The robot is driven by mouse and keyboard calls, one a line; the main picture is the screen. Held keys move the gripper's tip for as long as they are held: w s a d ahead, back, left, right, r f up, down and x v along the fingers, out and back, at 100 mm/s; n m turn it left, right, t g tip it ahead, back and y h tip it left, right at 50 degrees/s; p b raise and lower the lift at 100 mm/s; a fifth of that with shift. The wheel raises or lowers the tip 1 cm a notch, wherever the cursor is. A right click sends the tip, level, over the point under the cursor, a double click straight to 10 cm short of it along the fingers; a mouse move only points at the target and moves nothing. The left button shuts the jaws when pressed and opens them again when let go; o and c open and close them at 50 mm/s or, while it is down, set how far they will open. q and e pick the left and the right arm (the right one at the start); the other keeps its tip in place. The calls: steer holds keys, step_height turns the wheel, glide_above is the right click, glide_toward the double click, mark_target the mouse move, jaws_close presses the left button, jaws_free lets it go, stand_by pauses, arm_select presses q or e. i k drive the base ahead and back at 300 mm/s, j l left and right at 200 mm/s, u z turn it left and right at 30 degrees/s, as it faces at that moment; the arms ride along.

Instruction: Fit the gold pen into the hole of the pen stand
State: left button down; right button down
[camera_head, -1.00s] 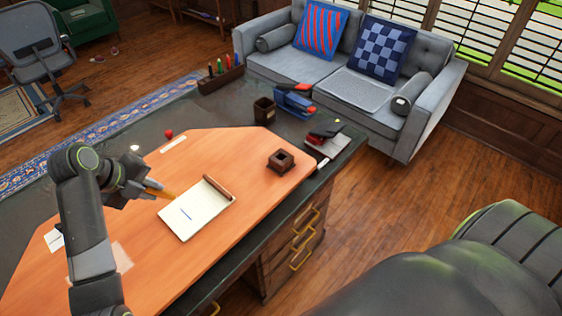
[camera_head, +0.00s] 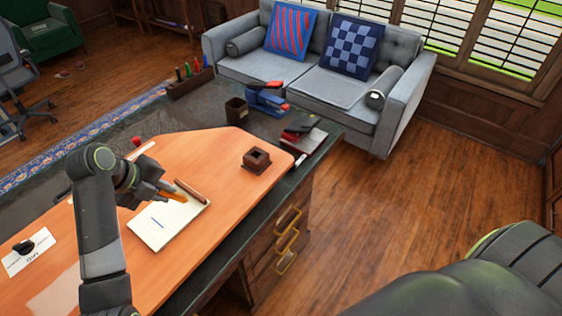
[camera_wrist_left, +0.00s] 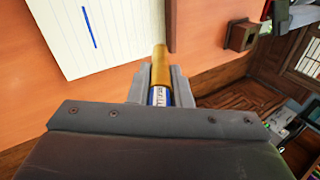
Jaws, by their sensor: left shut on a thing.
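The gold pen (camera_head: 177,197) is held in my left gripper (camera_head: 160,190), above the notepad in the head view. In the left wrist view the pen's gold end (camera_wrist_left: 160,63) sticks out beyond the two fingertips, and a blue and white part shows between them. The pen stand (camera_head: 256,158) is a small dark brown block with a square hole, standing on the orange desk top to the right of the gripper and apart from it. It also shows at the upper right of the left wrist view (camera_wrist_left: 243,35). My right gripper is not in view.
A lined notepad (camera_head: 158,228) with a brown top edge lies under the gripper. Farther back are a brown cup (camera_head: 236,111), a blue tool (camera_head: 265,103), a stapler (camera_head: 299,127) and a marker rack (camera_head: 190,83). The desk between notepad and stand is clear.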

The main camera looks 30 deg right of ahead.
mark_target(255, 163)
steer(key=z, duration=1.3)
steer(key=i+j+z, duration=0.1)
steer(key=j+z, duration=0.55)
steer(key=i+l, duration=0.05)
